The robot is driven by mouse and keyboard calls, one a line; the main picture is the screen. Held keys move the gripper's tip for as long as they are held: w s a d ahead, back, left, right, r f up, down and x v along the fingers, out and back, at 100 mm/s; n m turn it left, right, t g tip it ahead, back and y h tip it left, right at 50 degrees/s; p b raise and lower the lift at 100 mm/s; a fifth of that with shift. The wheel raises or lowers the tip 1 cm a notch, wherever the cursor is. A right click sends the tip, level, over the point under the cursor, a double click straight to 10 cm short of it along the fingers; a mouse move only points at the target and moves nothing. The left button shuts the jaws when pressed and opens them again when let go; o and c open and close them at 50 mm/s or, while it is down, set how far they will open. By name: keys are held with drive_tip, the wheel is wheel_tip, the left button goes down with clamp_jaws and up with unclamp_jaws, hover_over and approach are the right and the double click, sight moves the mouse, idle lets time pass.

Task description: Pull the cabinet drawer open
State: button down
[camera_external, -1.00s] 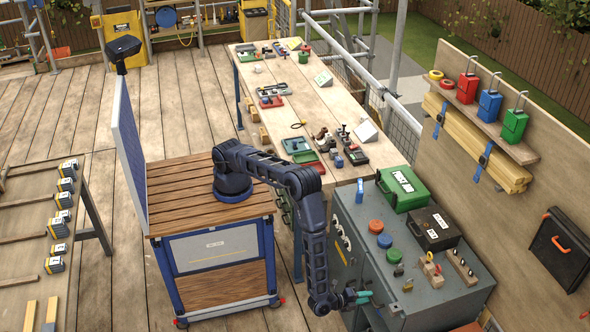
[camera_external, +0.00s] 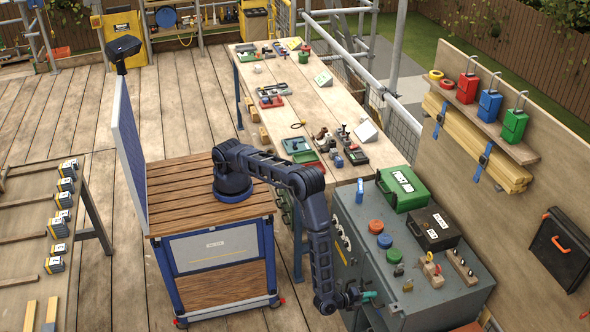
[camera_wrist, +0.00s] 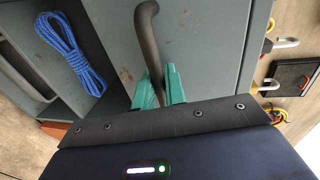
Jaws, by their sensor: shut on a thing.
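The grey cabinet (camera_external: 440,297) stands at the lower right of the external view. My gripper (camera_external: 370,296) is low at its left front side, where the arm hides part of the front. In the wrist view a dark curved handle (camera_wrist: 149,38) stands out from a grey front panel (camera_wrist: 195,45). My gripper's two green fingers (camera_wrist: 160,88) are on either side of the handle's lower part, shut on it. Whether the drawer stands out from the cabinet cannot be told.
A coil of blue rope (camera_wrist: 72,52) lies in a grey recess left of the handle. Padlocks (camera_wrist: 286,42) and a black plate (camera_wrist: 292,76) are at the right. On the cabinet top are a green case (camera_external: 402,188), a black case (camera_external: 433,228) and coloured knobs. Open deck lies left of the cabinet.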

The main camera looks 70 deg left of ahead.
drive_tip(key=f+v, duration=0.2)
drive_tip(key=v, duration=1)
drive_tip(key=s+f+v, duration=0.1)
drive_tip(key=f+v, duration=0.2)
drive_tip(key=v, duration=1)
drive_tip(key=shift+s, duration=0.15)
drive_tip(key=shift+f, duration=0.1)
drive_tip(key=c, duration=1.5)
unclamp_jaws()
drive_tip(key=shift+c, duration=0.2)
drive_tip(key=v, duration=1.1)
